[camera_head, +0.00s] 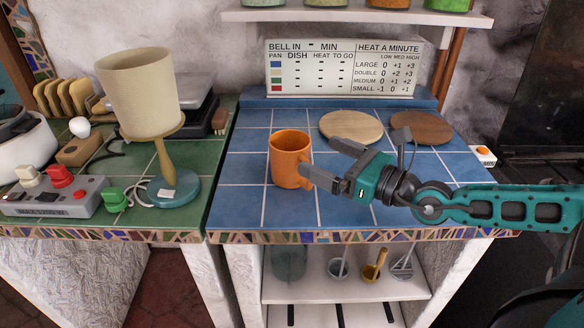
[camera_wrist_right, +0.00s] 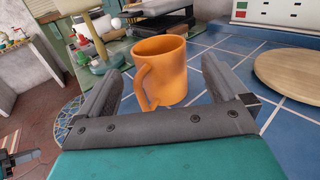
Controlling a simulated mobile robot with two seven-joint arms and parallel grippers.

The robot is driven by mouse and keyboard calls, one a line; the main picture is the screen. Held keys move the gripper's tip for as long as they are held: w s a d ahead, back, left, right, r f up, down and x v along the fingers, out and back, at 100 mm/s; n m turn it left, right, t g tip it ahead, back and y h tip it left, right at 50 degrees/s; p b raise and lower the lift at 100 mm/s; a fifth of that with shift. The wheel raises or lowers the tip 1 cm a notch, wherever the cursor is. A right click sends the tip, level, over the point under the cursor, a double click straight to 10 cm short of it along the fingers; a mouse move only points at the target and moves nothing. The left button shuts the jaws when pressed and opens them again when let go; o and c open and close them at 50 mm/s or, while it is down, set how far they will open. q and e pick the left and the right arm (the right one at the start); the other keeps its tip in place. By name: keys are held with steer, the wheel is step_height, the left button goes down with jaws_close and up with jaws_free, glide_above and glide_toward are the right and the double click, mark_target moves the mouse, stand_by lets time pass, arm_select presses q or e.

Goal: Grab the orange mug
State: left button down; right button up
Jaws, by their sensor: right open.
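The orange mug (camera_head: 288,157) stands upright on the blue tiled counter (camera_head: 240,205), its handle toward the right and front in the head view. My right gripper (camera_head: 318,166) comes in from the right and is open, with its fingertips at the mug's right side near the handle. In the right wrist view the mug (camera_wrist_right: 165,70) shows just beyond and between the two open fingers (camera_wrist_right: 158,82), with its handle facing the gripper. I cannot tell whether a finger touches the handle. Nothing is held.
A light wooden disc (camera_head: 350,126) and a darker disc (camera_head: 422,127) lie behind the gripper. A lamp (camera_head: 140,95) stands left on green tiles, near a grey box with red knobs (camera_head: 60,190). A sign (camera_head: 345,68) stands at the back. Blue tiles in front of the mug are clear.

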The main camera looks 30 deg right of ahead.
mark_target(307, 148)
steer(key=shift+w+a, duration=0.25)
steer(key=shift+w, duration=0.3)
steer(key=shift+w+a+r, duration=0.1)
steer(key=shift+w+r, duration=0.05)
steer(key=shift+w, duration=0.2)
steer(key=shift+w+a+r, duration=0.15)
steer(key=shift+w+a, duration=0.1)
steer(key=shift+w, duration=0.25)
steer(key=shift+p+x, duration=0.7)
steer(key=shift+x, duration=0.3)
arm_select(q)
steer(key=shift+w+r, duration=0.2)
steer(key=shift+r, duration=0.75)
arm_select(e)
steer(key=shift+w+a, duration=0.3)
steer(key=shift+w, duration=0.3)
steer(key=c, duration=1.4)
